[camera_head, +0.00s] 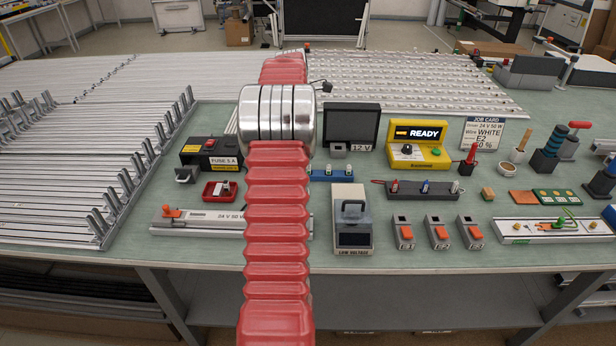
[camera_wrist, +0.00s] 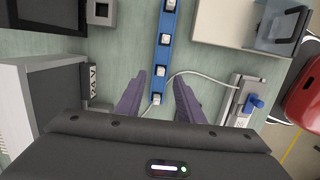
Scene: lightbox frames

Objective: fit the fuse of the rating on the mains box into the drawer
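In the head view my arm hides the gripper.
A dark 12 V box (camera_head: 351,122), a yellow READY unit (camera_head: 417,150) and a low-voltage unit (camera_head: 352,222) stand right of my arm. A rail assembly (camera_head: 190,228) lies in front of the tray. Green bench top shows between them. A cable crosses beside my right finger.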

